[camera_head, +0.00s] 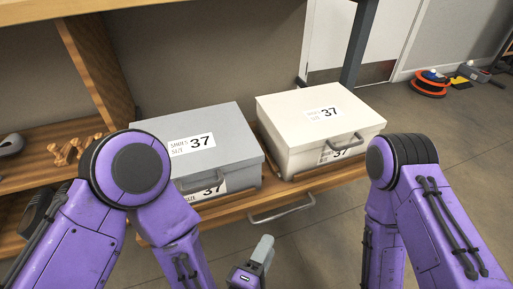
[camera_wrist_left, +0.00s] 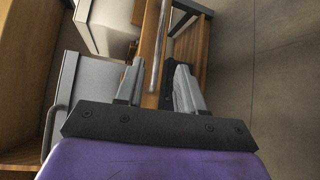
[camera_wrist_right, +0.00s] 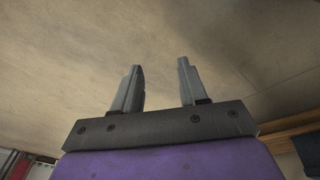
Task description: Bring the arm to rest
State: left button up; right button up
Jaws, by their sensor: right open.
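My left gripper (camera_head: 263,250) is low in front of the drawer, its light fingertip below the drawer's metal handle (camera_head: 282,209). In the left wrist view, its two fingers (camera_wrist_left: 156,82) stand apart, and the handle bar (camera_wrist_left: 158,50) lies beyond and in line with the gap. I cannot tell whether they touch. My right gripper (camera_wrist_right: 160,80) shows only in its wrist view; its fingers are wide apart with nothing between them. My right arm (camera_head: 405,190) is bent at the right in the head view, and its gripper is hidden there.
A grey shoe box (camera_head: 233,135) and a cream shoe box (camera_head: 300,110), both labelled 37, sit on the wooden unit (camera_head: 240,207). A wooden shelf with shoes (camera_head: 12,146) is at the left. Open floor (camera_head: 340,225) lies in front; several small items (camera_head: 430,85) lie back right.

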jog(key=shift+r, duration=0.1)
pick_arm(q)
jog(key=a+r+m+g+y+p, duration=0.25)
jog(key=a+r+p, duration=0.25)
jog(key=a+p, duration=0.5)
jog(key=a+r+m+g+y+p, duration=0.2)
jog(key=a+r+m+y+p, duration=0.3)
jog(key=p, duration=0.8)
jog(key=s+a+r+g+y+p, duration=0.1)
jog(key=s+a+r+g+p, duration=0.1)
jog(key=a+p, duration=0.3)
jog(key=s+a+r+g+y+p, duration=0.1)
jog(key=s+a+r+g+p, duration=0.1)
jog(key=s+a+p, duration=0.3)
jog(key=s+a+r+g+y+p, duration=0.2)
jog(key=a+p, duration=0.4)
jog(key=a, duration=0.3)
jog(key=shift+s+a+r, duration=0.15)
jog(key=shift+s+r, duration=0.6)
jog(key=shift+s, duration=0.25)
pick_arm(e)
notch_tip(320, 180, up, 39)
jog(key=w+m+t+h, duration=0.1)
jog(key=w, duration=0.1)
jog(key=shift+w+d+m+t, duration=0.2)
jog(key=shift+d+m+t, duration=0.2)
jog(key=shift+d, duration=0.05)
